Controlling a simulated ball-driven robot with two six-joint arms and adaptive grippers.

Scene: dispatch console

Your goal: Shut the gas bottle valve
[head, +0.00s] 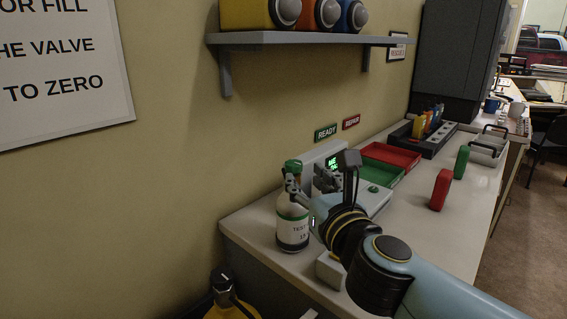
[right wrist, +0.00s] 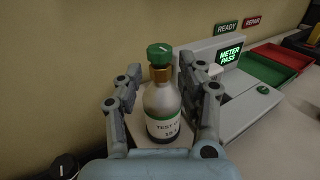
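The gas bottle (head: 291,222) stands upright near the left end of the counter, pale with a white label and green band. It also shows in the right wrist view (right wrist: 164,106). Its green valve knob (right wrist: 160,54) sits on a brass neck at the top. My right gripper (right wrist: 155,88) has its fingers spread, one on each side of the bottle's upper part, with gaps visible in the wrist view. In the head view my right arm reaches in from the lower right and partly covers the area beside the bottle. My left gripper is not clearly in view.
A meter (right wrist: 230,58) reading "METER PASS" stands right of the bottle. Behind it are a green tray (head: 381,169) and a red tray (head: 392,154). A red block (head: 440,189) and a green block (head: 461,162) stand on the counter. A shelf (head: 300,39) hangs above.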

